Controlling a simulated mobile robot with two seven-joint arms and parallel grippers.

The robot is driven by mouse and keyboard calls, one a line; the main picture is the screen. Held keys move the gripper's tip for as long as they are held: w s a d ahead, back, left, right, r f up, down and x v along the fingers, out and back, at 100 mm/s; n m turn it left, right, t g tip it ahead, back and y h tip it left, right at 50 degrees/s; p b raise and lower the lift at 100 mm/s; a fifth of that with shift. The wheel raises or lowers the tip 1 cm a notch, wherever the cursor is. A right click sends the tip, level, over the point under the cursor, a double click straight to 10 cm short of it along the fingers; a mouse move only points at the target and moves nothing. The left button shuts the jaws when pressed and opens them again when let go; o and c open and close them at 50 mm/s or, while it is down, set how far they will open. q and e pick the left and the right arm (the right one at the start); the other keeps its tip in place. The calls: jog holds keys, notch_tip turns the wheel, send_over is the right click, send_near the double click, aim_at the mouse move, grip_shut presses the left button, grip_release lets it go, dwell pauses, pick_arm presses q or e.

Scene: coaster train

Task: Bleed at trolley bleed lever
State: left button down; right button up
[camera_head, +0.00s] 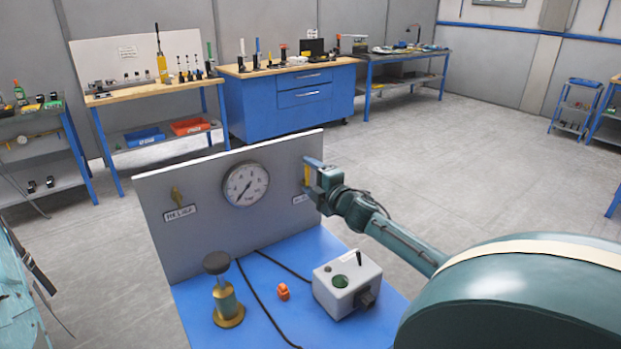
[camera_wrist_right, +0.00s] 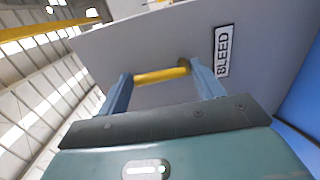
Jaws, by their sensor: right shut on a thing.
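The bleed lever is a yellow bar on the upright grey panel (camera_head: 215,225), by the panel's right edge. In the right wrist view the yellow bleed lever (camera_wrist_right: 160,75) lies between the two blue-grey fingers of my right gripper (camera_wrist_right: 163,82). The BLEED label (camera_wrist_right: 223,51) is beside it. In the head view my right gripper (camera_head: 312,174) is at the panel's right edge, shut on the lever and hiding most of it and part of the label. My left gripper is not in view.
The panel also carries a round gauge (camera_head: 246,185) and a brass relief fitting (camera_head: 177,196). On the blue trolley top (camera_head: 262,328) stand a brass knobbed device (camera_head: 227,305), an orange piece (camera_head: 283,292) and a grey box (camera_head: 347,285), with black cables. Workbenches line the back wall; the floor between is clear.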

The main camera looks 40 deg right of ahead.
jog(key=o, duration=1)
jog(key=shift+s+a+f, duration=0.1)
jog(key=shift+s, duration=0.4)
jog(key=s, duration=0.4)
jog(key=s+a+b, duration=0.1)
jog(key=s, duration=0.3)
jog(key=s+a, duration=0.1)
jog(key=s, duration=0.3)
jog(key=shift+a, duration=0.1)
